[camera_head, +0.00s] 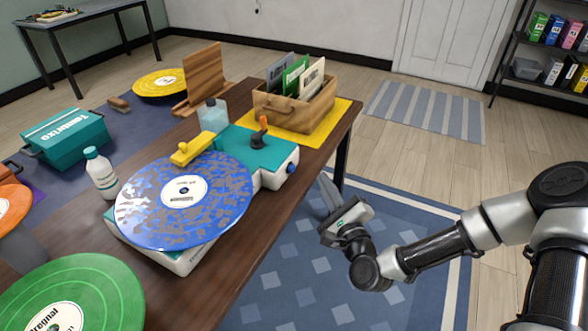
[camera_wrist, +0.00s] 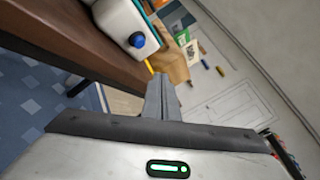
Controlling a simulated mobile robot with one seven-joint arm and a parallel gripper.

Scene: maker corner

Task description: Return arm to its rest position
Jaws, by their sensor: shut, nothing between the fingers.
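My arm reaches in from the right in the head view. My gripper (camera_head: 327,190) is off the table's right edge, over the blue patterned rug, and holds nothing. In the wrist view my gripper (camera_wrist: 162,80) shows its fingers together, with the table edge to the left of them. The turntable (camera_head: 262,150) stands on the wooden table (camera_head: 240,278), to the left of my gripper and apart from it. A blue and grey speckled record (camera_head: 228,205) lies on the turntable. The turntable's blue knob also shows in the wrist view (camera_wrist: 137,40).
A wooden crate (camera_head: 283,115) of sleeves sits on a yellow mat at the table's far end. A white bottle (camera_head: 102,175) and a green record (camera_head: 105,290) are at the left. The rug (camera_head: 300,285) beside the table is clear. A shelf (camera_head: 508,48) stands at the back right.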

